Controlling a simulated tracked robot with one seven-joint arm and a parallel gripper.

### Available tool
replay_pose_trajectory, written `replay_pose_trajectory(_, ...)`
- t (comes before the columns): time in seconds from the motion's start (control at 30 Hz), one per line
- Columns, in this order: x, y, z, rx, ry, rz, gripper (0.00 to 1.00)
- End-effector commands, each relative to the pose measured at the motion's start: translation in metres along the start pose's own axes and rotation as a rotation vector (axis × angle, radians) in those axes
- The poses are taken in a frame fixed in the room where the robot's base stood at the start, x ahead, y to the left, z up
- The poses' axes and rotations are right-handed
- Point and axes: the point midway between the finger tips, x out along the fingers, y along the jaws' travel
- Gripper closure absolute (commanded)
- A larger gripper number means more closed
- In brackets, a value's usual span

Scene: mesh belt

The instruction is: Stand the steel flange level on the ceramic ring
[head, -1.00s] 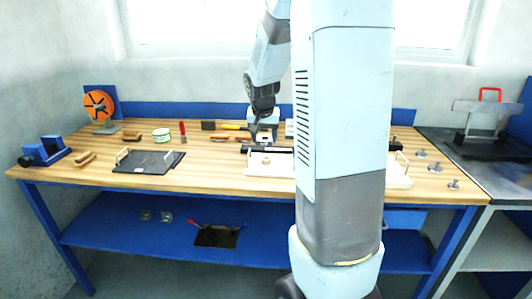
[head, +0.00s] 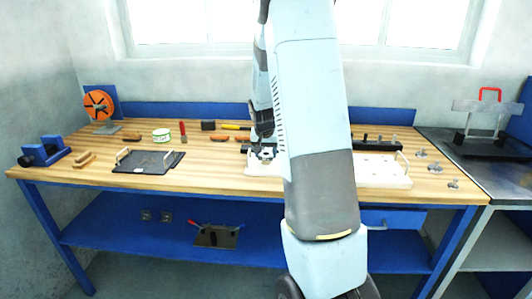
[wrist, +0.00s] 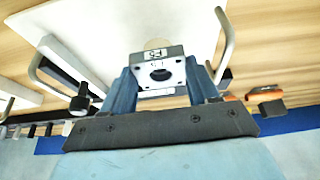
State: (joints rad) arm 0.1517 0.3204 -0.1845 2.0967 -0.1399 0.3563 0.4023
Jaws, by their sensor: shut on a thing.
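My gripper (wrist: 160,70) is shut on the steel flange (wrist: 172,86), a square grey block with a round central hole and a small marked label. Its two blue fingers hold the flange from both sides. In the head view my gripper (head: 264,147) is low over the left part of the white board (head: 375,170). The flange (head: 267,154) shows small beneath it, partly behind my arm. The ceramic ring is not clearly visible. A pale tan rounded edge shows just behind the flange in the wrist view, and I cannot tell whether they touch.
Wire handles (wrist: 226,45) rise from the white board on both sides of my gripper. A dark knob (wrist: 80,102) is to the left in the wrist view. A black tray (head: 148,162) lies left of the board. Small metal parts (head: 435,167) stand at the right.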

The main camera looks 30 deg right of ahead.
Motion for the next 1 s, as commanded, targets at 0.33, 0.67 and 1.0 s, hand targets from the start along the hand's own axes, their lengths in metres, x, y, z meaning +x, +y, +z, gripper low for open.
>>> replay_pose_trajectory(0.33, 0.0028, -0.0005, 0.0007, 0.0, 0.003, -0.001, 0.84)
replay_pose_trajectory(0.67, 0.0033, -0.0008, 0.0013, -0.001, 0.002, -0.001, 0.15)
replay_pose_trajectory(1.0, -0.0028, -0.0013, 0.0004, -0.001, 0.002, -0.002, 0.15)
